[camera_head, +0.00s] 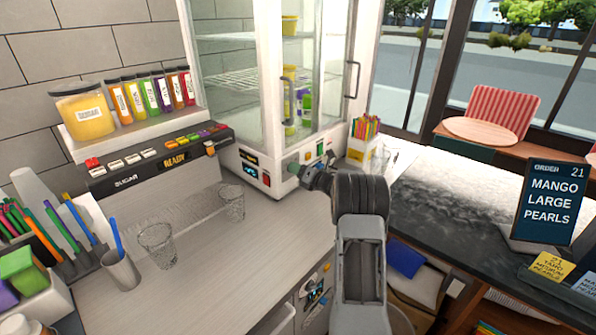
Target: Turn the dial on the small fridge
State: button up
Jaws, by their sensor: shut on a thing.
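The small fridge (230,100) is a white cabinet with glass doors, standing at the back middle on the counter. Its front base panel carries a small lit display (249,158), a red switch (266,180) and a green round part (320,148). My gripper (306,174) reaches this panel from the right and is shut on the dial (293,168), a greenish knob at its tips. The gripper and wrist hide most of the dial, so its marking and angle cannot be read.
Two clear cups (156,245) stand on the white counter. A holder of colored straws (365,140) is right of the fridge. An order screen (552,200) stands far right.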

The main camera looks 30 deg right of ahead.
jog(key=shift+c, duration=0.8)
jog(key=shift+f+m+b, duration=0.15)
jog(key=shift+m+b, duration=0.15)
jog(key=shift+b, duration=0.2)
jog(key=m+b, duration=0.1)
jog(key=m, duration=1.7)
jog(key=shift+m+b, duration=0.4)
jog(key=shift+f+m, duration=0.1)
jog(key=shift+m, duration=0.2)
